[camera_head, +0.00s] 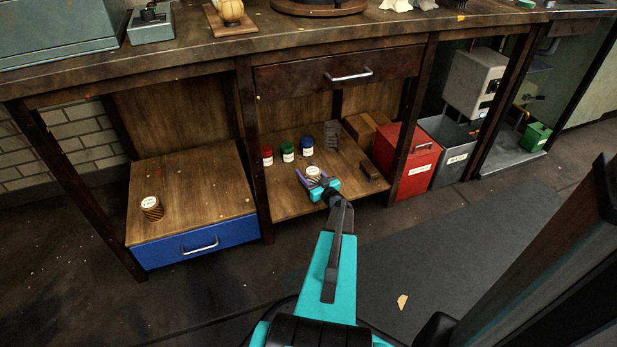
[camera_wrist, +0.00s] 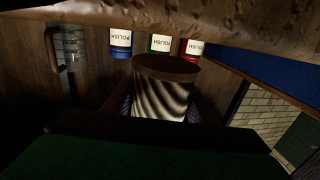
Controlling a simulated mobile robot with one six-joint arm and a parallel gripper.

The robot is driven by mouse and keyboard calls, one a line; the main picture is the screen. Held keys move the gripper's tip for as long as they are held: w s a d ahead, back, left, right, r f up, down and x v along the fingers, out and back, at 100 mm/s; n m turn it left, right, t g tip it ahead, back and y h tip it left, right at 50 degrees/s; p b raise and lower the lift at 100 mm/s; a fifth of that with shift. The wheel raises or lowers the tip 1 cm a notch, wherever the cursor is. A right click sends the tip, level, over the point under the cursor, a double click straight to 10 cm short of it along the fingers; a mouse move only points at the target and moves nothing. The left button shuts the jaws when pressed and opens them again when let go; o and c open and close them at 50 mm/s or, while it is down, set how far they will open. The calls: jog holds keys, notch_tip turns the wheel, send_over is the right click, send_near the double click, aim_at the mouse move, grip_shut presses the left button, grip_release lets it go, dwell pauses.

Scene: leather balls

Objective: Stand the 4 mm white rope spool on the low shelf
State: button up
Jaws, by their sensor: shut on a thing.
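A spool (camera_head: 313,172) with a pale round top sits between the purple fingers of my gripper (camera_head: 316,180). In the wrist view the spool (camera_wrist: 160,98) shows pale and dark diagonal stripes and a brown end disc. My gripper is shut on it. The low shelf (camera_head: 290,197) is the brown wooden board under the bench, and the spool is over its front middle part. The spool looks roughly upright. I cannot tell whether its base touches the board. Its lower part is hidden by my gripper.
Red (camera_head: 267,156), green (camera_head: 287,151) and blue (camera_head: 307,146) polish jars stand behind the spool. The drawer (camera_head: 300,80) overhangs the shelf.

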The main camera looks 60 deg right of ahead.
jog(key=shift+f+b, duration=0.6)
jog(key=shift+f, duration=0.7)
jog(key=shift+f, duration=0.15)
jog(key=o, duration=1.2)
jog(key=shift+s+a+r, duration=0.15)
jog(key=shift+s+r, duration=0.05)
jog(key=shift+s, duration=0.05)
jog(key=p+v, duration=0.3)
jog(key=v, duration=0.8)
jog(key=shift+s+a+p, duration=0.15)
jog(key=shift+s+p, duration=0.05)
jog(key=shift+p, duration=0.1)
jog(key=shift+s, duration=0.1)
